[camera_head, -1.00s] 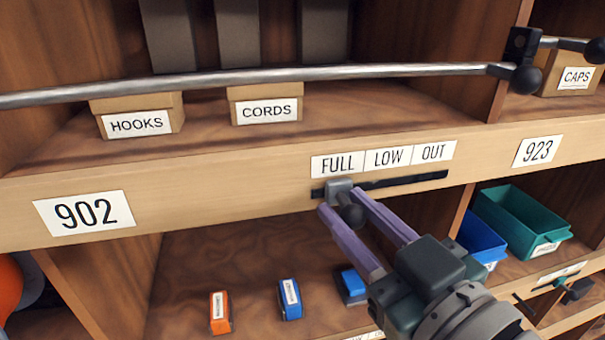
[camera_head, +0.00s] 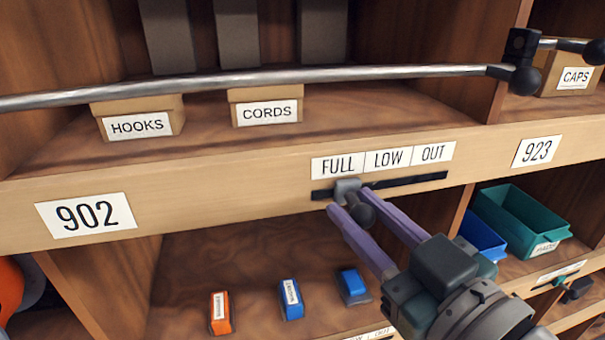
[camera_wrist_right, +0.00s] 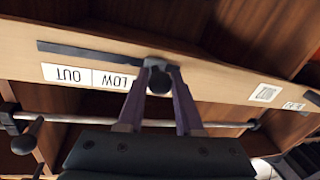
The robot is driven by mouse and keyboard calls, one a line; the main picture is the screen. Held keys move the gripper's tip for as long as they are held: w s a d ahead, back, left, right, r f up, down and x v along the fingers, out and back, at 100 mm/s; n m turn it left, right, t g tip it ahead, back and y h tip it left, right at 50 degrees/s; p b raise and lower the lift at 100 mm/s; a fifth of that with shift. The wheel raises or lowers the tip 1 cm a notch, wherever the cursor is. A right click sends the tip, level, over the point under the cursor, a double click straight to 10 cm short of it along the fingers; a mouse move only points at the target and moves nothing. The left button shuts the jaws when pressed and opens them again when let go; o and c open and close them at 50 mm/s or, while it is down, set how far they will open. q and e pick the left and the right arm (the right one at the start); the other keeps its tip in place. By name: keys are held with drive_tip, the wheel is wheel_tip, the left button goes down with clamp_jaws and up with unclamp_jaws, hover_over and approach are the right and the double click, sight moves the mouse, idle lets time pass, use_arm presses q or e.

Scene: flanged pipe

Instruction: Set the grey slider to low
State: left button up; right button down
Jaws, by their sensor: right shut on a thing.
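The grey slider (camera_head: 347,187) sits on a black track (camera_head: 405,182) on the front of the wooden shelf edge. It stands under the right part of the FULL label (camera_head: 338,166), left of the LOW label (camera_head: 388,160). A dark round knob sticks out from it. My right gripper (camera_head: 355,202) is shut on the slider, its purple fingers on either side of the knob. The right wrist view shows the scene upside down, with the slider (camera_wrist_right: 160,64) between the fingertips (camera_wrist_right: 158,80). My left gripper is not in view.
A metal rail (camera_head: 250,78) runs across above the shelf edge. HOOKS (camera_head: 138,118) and CORDS (camera_head: 265,106) boxes stand behind it. Small orange (camera_head: 220,315) and blue (camera_head: 291,300) items lie on the lower shelf, with a green bin (camera_head: 520,222) at right. The track right of the slider is clear.

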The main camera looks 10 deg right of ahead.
drive_tip(key=d, duration=0.5)
drive_tip(key=shift+w, duration=0.1)
drive_tip(key=c, duration=0.6)
unclamp_jaws()
drive_tip(key=shift+s+f, duration=0.1)
drive_tip(key=shift+s, duration=0.15)
drive_tip(key=b+v, duration=0.3)
drive_tip(key=v, duration=0.6)
drive_tip(key=shift+s, duration=0.3)
